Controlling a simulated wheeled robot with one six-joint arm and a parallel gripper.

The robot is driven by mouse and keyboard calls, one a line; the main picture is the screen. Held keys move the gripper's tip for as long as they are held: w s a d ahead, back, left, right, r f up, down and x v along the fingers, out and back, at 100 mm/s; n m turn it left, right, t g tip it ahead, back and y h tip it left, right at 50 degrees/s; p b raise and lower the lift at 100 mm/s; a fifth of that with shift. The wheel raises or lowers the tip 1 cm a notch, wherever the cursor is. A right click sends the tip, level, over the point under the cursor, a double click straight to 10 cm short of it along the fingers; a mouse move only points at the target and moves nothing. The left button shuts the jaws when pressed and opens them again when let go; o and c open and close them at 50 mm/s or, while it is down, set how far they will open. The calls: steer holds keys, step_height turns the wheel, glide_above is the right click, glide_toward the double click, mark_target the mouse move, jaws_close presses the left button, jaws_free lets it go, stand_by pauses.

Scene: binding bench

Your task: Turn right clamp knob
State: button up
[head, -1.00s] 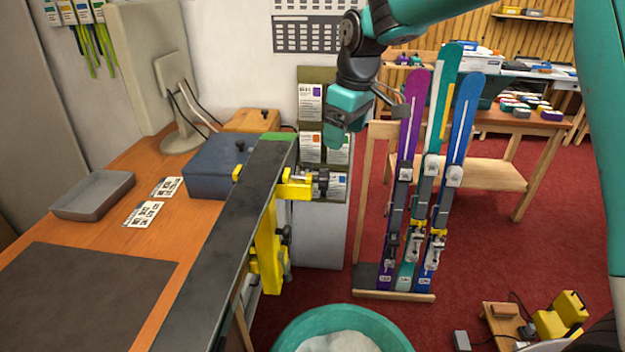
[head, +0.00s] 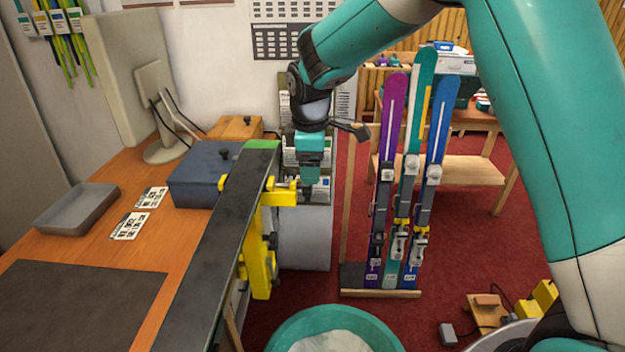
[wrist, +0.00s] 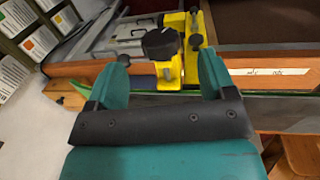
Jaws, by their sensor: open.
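A yellow clamp (head: 277,195) grips the green-tipped end of a long dark board (head: 225,215) at the bench edge. Its black knob (wrist: 160,43) shows in the wrist view, between and beyond my fingertips. In the head view my gripper mostly hides this knob. My gripper (head: 309,188) points down at the clamp's outer end; it is open in the wrist view (wrist: 161,75), with one teal finger to each side of the knob. I cannot tell whether a finger touches it. A second yellow clamp (head: 258,262) sits lower and nearer along the board.
A blue box (head: 200,180) and a grey tray (head: 77,207) stand on the wooden bench, left of the board. Several upright skis (head: 388,150) stand in a rack to the right. A teal bin (head: 290,325) is on the floor in front.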

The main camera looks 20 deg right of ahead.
steer(key=f, duration=0.2)
steer(key=f+p, duration=0.1)
steer(key=f, duration=0.3)
steer(key=shift+w+d+f, duration=0.2)
steer(key=shift+w+f, duration=0.15)
steer(key=shift+w, duration=0.05)
steer(key=c, duration=0.9)
steer(key=shift+f+b, duration=0.1)
steer(key=shift+b, duration=0.2)
